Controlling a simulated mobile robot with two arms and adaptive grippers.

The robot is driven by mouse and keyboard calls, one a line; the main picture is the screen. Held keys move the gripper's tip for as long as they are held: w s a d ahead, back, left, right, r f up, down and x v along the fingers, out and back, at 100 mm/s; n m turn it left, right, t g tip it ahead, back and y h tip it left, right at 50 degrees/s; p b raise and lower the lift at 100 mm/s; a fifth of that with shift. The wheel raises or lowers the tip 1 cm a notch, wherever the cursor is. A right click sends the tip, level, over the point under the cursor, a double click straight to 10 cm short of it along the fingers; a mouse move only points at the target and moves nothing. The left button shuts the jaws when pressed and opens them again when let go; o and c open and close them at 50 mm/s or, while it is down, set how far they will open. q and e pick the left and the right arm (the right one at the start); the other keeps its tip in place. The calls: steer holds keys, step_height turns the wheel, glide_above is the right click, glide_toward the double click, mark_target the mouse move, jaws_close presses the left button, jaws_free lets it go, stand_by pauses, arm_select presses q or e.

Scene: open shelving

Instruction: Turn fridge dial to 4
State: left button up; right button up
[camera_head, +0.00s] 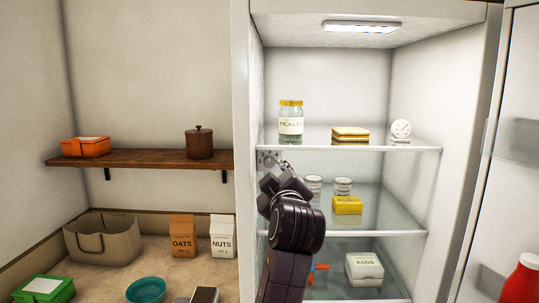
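The fridge (241,120) stands open, with its inside lit. A small pale dial plate (268,158) with dark marks shows on its left inner wall, just below the top shelf's front edge. The dial's setting is too small to read, and my gripper partly covers that area. My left gripper (282,166) reaches up from below with its tip beside the dial. I cannot tell whether it touches the dial or whether its fingers are open. My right gripper is not in view.
The top glass shelf (345,147) holds a pickles jar (291,120), a sandwich-like block (350,134) and a white round gauge (401,129). Cans, a yellow box (347,205) and an egg carton (364,269) sit lower. The fridge door (514,140) is open at right.

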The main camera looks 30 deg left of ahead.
mark_target(270, 163)
arm_select(q)
steer(key=p+x, duration=0.3)
steer(key=x, duration=0.4)
steer(key=shift+w+a, duration=0.15)
steer(key=shift+a, duration=0.05)
jaws_close()
steer(key=shift+f, duration=0.1)
